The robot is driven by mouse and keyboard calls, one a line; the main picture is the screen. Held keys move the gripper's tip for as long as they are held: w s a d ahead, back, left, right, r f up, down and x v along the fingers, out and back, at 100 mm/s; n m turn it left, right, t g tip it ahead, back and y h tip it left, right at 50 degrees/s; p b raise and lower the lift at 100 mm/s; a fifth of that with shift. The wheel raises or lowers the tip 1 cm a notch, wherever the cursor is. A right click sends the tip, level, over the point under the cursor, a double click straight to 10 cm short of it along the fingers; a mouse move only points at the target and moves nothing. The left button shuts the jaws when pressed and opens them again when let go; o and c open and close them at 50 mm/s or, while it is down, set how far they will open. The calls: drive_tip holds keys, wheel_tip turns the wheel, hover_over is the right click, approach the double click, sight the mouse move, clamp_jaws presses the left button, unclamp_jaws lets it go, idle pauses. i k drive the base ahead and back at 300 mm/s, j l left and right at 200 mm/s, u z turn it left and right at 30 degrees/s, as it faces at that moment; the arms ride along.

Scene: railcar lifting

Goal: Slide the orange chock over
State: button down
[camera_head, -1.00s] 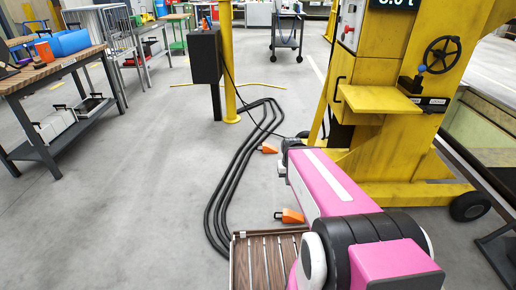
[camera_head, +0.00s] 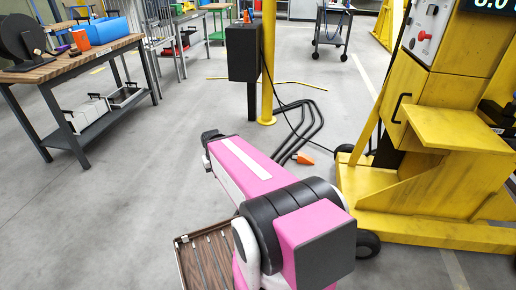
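One orange chock (camera_head: 305,159) lies on the floor near the front left foot of the yellow machine, beside the black cables. No second orange chock shows at this moment. My pink arm reaches from the bottom middle up and to the left, and hides part of the floor and the cables. Its dark far end is left of the chock in the picture, clearly apart from it. My gripper's fingers cannot be made out.
The yellow wheeled machine (camera_head: 413,205) stands at the right. Black cables (camera_head: 297,136) run on the floor to a yellow post (camera_head: 268,60) with a dark box (camera_head: 243,52). A workbench (camera_head: 78,62) stands at the left. The floor between bench and cables is clear. A brown slatted tray (camera_head: 187,262) is at the bottom.

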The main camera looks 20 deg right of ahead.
sight(302, 158)
drive_tip(key=i+j, duration=0.1)
drive_tip(key=i, duration=0.8)
drive_tip(key=i+j+z, duration=0.2)
drive_tip(key=i+z, duration=0.25)
drive_tip(key=i+j+z, duration=0.9)
drive_tip(key=k, duration=0.05)
